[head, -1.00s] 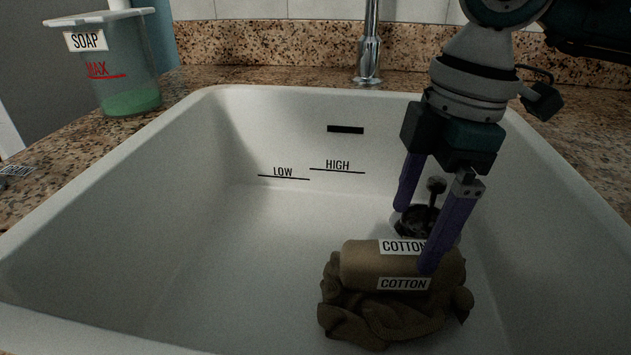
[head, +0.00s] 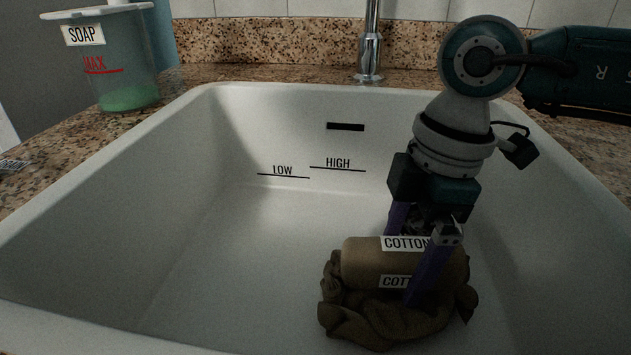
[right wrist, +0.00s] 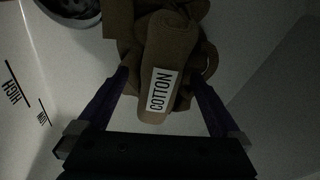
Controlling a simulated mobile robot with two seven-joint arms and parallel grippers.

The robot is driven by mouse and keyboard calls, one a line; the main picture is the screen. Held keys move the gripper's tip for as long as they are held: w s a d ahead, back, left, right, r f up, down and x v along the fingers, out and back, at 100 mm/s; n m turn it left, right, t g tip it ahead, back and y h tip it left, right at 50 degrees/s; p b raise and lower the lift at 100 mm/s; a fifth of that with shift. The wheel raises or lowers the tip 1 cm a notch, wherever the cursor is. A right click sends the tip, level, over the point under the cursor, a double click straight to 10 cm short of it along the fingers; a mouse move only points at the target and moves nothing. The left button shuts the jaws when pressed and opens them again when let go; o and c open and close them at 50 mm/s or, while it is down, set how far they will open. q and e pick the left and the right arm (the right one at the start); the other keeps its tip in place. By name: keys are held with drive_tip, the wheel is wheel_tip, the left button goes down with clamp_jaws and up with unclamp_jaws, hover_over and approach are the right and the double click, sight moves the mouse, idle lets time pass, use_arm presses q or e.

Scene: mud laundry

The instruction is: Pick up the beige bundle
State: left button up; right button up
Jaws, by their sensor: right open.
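The beige bundle (head: 362,262) lies in the sink, a rolled cloth with COTTON labels resting on crumpled cloth of the same colour. In the right wrist view the bundle (right wrist: 168,48) lies between the fingers. My right gripper (head: 405,270) is open and reaches down over the bundle, one finger in front of it and the other behind, its tip hidden. In the right wrist view the gripper (right wrist: 160,85) has its two purple fingers on either side of the roll. I cannot tell whether they touch it. My left gripper is not in view.
The white sink (head: 130,240) has LOW and HIGH marks on its back wall. The sink's left half is empty. A faucet (head: 370,50) stands behind it. A SOAP container (head: 118,70) with green liquid stands on the granite counter at the left. The drain (right wrist: 75,8) is near the bundle.

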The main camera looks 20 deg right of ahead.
drive_tip(key=shift+f, duration=0.15)
clamp_jaws()
idle(0.9)
